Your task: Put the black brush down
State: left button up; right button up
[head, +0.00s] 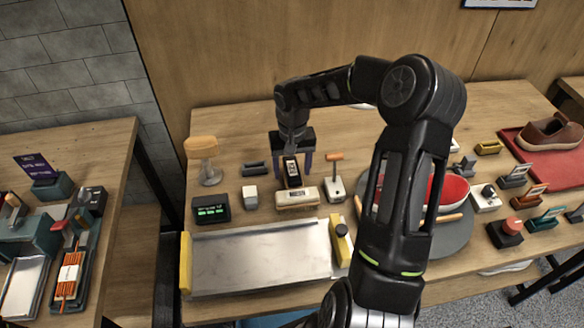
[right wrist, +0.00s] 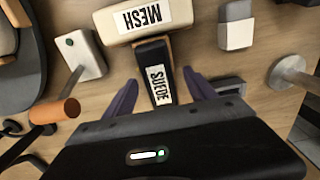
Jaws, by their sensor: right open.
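The black brush (head: 292,173), with a white label, appears to lie on the wooden table just behind the cream brush (head: 297,198). In the right wrist view the black brush (right wrist: 152,54) reads SUEDE and its end is close to or touching the cream brush (right wrist: 145,20), which reads MESH. My right gripper (head: 293,160) is over the black brush, pointing down. Its two fingers stand apart on either side of the brush, with gaps visible in the right wrist view (right wrist: 160,80). My left gripper is not in view.
A white block (head: 250,196) and a small display (head: 211,208) stand to the left. A metal tray (head: 262,258) lies in front.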

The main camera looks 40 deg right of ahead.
aim_at(292, 168)
jog(key=shift+r+p, duration=0.4)
jog(key=shift+r, duration=0.2)
notch_tip(292, 168, up, 7)
jog(key=p, duration=0.3)
jog(key=shift+f, duration=0.2)
notch_tip(292, 168, up, 5)
